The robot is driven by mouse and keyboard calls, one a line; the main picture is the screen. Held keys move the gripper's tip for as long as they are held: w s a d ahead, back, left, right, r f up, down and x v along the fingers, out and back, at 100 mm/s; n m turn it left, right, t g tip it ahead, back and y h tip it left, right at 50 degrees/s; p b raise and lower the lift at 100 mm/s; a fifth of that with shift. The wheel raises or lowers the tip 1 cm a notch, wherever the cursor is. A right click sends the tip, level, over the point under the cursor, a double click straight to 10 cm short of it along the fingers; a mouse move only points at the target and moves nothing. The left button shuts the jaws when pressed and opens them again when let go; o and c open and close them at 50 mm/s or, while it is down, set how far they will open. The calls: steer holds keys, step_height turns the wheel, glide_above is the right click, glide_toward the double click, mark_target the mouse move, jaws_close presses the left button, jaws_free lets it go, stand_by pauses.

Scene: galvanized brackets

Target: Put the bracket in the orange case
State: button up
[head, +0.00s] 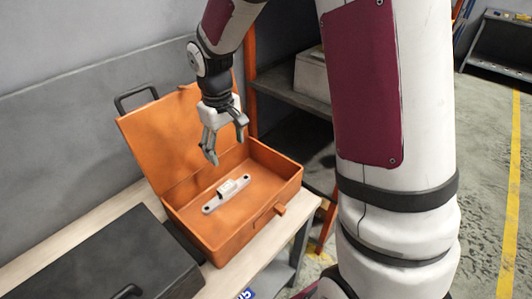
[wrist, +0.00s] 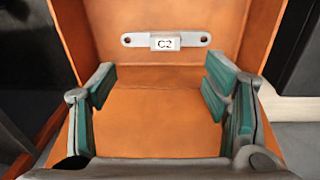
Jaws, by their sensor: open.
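The bracket (head: 226,194) is a pale metal strip with a hole at each end and a raised middle block. It lies on the floor of the open orange case (head: 281,166), clear of the walls in the head view. In the wrist view the bracket (wrist: 190,40) shows the label "C2" on its block, beyond my fingertips. My gripper (head: 228,140) is open and empty, above the case's interior and apart from the bracket. Its green-padded fingers (wrist: 165,85) stand wide apart in the wrist view, with only case floor between them.
The case stands on a light wooden bench (head: 78,236) with its lid (head: 172,140) raised at the back. A closed dark case (head: 115,262) is beside it on the left. A shelf unit with a grey box (head: 312,74) stands behind to the right.

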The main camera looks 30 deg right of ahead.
steer(key=s+r+m+t, duration=0.2)
steer(key=s+r, duration=1)
steer(key=r, duration=0.1)
steer(key=s+r+m+t, duration=0.1)
steer(key=s+r+t, duration=0.1)
steer(key=s, duration=1)
steer(key=shift+v, duration=0.8)
steer(key=shift+d, duration=0.1)
